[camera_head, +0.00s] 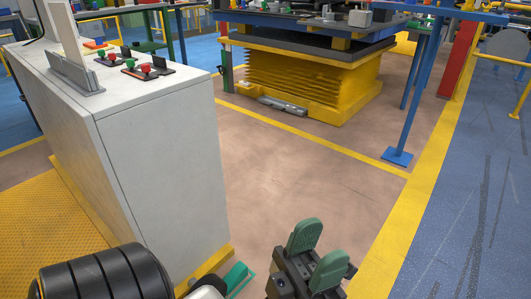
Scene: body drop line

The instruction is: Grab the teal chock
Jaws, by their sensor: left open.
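A teal piece (238,278), which looks like the teal chock, lies low by the foot of the pale cabinet near the bottom edge. Only part of it shows; my arm and the picture's edge hide the rest. My left gripper (318,253) is at the bottom, just right of the teal piece and apart from it. Its two green-padded fingers are spread, with nothing visible between them. My right gripper is not in view.
The pale cabinet (165,160) with red and green buttons on top stands at left, yellow trim at its base. A yellow bellows lift (300,85) and a blue post (420,100) stand farther back. Brown floor ahead of the gripper is clear.

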